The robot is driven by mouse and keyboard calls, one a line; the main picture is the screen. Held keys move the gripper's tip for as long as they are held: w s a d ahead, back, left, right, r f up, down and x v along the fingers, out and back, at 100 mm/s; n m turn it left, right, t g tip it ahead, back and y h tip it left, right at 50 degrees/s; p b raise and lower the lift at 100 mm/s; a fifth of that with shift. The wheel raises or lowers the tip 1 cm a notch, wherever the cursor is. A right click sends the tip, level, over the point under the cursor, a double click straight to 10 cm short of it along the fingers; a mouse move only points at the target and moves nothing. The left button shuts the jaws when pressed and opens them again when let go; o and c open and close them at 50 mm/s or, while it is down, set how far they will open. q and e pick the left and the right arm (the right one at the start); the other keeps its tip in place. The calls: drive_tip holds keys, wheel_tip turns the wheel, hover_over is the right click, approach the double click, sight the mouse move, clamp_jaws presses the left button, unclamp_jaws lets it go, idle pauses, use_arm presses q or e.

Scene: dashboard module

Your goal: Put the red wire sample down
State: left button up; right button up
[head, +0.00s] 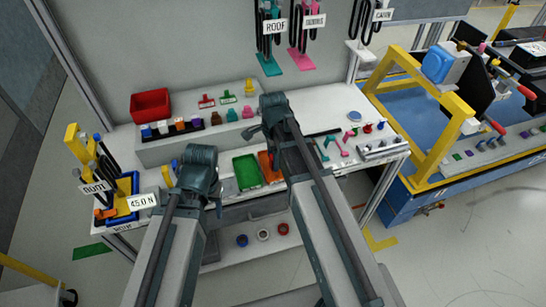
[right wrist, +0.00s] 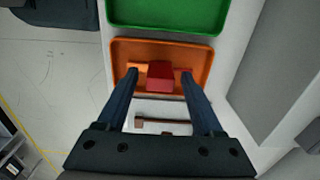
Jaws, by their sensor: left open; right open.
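In the right wrist view a red block (right wrist: 160,75), which looks like the red wire sample, lies in the orange tray (right wrist: 203,57). My right gripper (right wrist: 159,73) is open, with one finger on each side of the block and a visible gap to it. In the head view my right arm covers part of the orange tray (head: 265,161) and the block cannot be made out. My left gripper (head: 212,188) is open, in front of the bench at the left. Its fingertips are mostly hidden by its wrist.
A green tray (head: 247,172) lies beside the orange one. A brown part (right wrist: 163,124) lies near the orange tray. A red bin (head: 150,105) and several small coloured parts stand on the back shelf. A yellow-framed station (head: 430,130) stands at the right.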

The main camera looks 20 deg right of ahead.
drive_tip(key=shift+r, duration=0.1)
wheel_tip(320, 180, up, 12)
drive_tip(key=p, duration=1.3)
drive_tip(key=s+a+n, duration=0.5)
drive_tip(key=s+n, duration=0.2)
drive_tip(key=n, duration=0.3)
drive_tip(key=s+a+n+h, duration=0.1)
drive_tip(key=s+a+n, duration=0.4)
drive_tip(key=n, duration=0.6)
drive_tip(key=shift+s+a+r+b, duration=0.15)
drive_tip(key=shift+s+a+b, duration=0.15)
drive_tip(key=shift+s, duration=0.85)
